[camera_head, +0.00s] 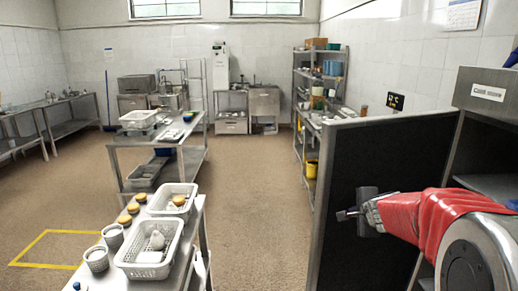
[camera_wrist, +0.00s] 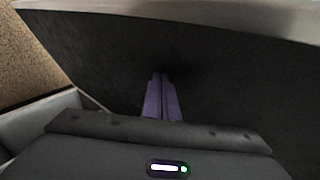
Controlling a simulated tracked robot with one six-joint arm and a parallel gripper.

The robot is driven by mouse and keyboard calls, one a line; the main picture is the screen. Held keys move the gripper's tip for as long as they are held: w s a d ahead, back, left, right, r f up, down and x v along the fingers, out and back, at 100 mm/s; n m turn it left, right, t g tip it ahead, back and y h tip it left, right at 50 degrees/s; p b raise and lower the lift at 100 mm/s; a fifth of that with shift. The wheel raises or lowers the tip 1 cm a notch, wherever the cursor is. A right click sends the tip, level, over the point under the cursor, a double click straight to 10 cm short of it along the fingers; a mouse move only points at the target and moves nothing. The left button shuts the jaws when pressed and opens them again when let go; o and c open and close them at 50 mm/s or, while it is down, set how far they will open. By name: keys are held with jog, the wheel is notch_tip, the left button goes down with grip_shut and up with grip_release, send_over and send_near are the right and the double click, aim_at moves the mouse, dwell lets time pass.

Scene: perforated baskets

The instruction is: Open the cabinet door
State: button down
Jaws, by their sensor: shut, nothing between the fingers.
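The cabinet (camera_head: 478,122) stands at the right of the head view, with a white label on its upper front. Its dark door (camera_head: 372,150) stands swung open, away from the cabinet, and an inside shelf shows. My gripper (camera_head: 342,214) is in front of the door's dark face, on the side toward the cabinet opening. In the wrist view, the purple fingers (camera_wrist: 161,97) are together and empty, pointing at the dark door panel (camera_wrist: 225,75). I cannot tell whether the fingertips touch it. No handle shows.
A metal table (camera_head: 196,222) with perforated baskets (camera_head: 150,250) and cups stands at the front left. Another metal table (camera_head: 160,137) stands behind it. A loaded shelf rack (camera_head: 320,80) is beyond the door. The brown floor between is clear.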

jog(key=shift+w+a, duration=0.25)
jog(key=shift+w, duration=0.25)
jog(key=shift+w+a, duration=0.25)
jog(key=shift+w, duration=0.25)
jog(key=w, duration=0.2)
jog(key=w+a, duration=0.2)
jog(key=w, duration=0.1)
jog(key=shift+w+a, duration=0.1)
jog(key=shift+w, duration=0.2)
jog(key=shift+w+a, duration=0.25)
jog(key=shift+w, duration=0.7)
jog(key=shift+w+a, duration=0.25)
jog(key=shift+w, duration=0.75)
jog(key=shift+w+a, duration=0.25)
jog(key=shift+w, duration=0.7)
jog(key=shift+w, duration=0.15)
